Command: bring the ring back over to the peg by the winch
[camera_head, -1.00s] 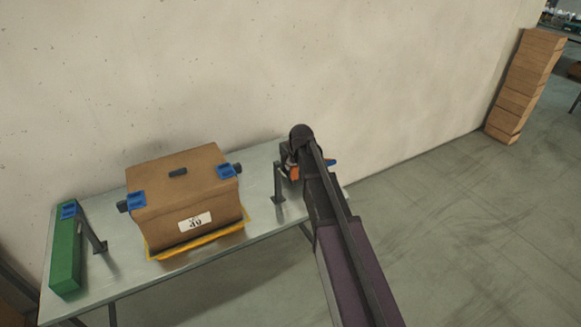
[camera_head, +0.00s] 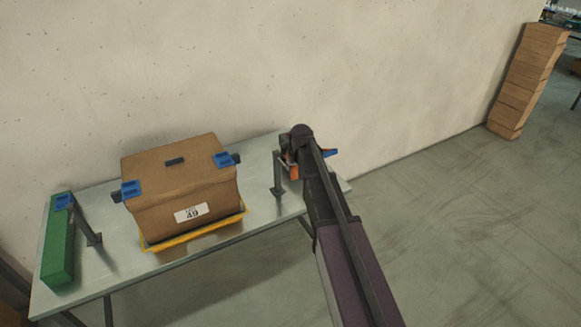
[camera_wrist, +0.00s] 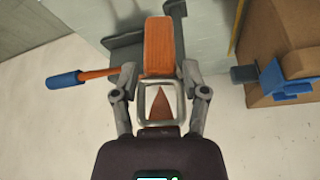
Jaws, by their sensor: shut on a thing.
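My gripper (camera_wrist: 159,82) is shut, with the grey, rounded-square metal ring (camera_wrist: 142,116) between its fingers. An orange block (camera_wrist: 158,42) stands just beyond the ring at the fingertips, and a pointed orange-brown piece shows through the ring's opening. The winch's crank has an orange rod and a blue handle (camera_wrist: 64,81), to the left in the wrist view; the handle also shows right of my arm in the head view (camera_head: 332,153). I cannot clearly make out the peg. In the head view my arm hides the ring and most of the winch.
A brown carton (camera_head: 180,192) with blue clips sits on a yellow-edged base on the grey table (camera_head: 258,205). A grey post (camera_head: 278,176) stands between carton and winch. A green block (camera_head: 58,250) lies at the table's left end. Stacked boxes (camera_head: 522,85) stand far right.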

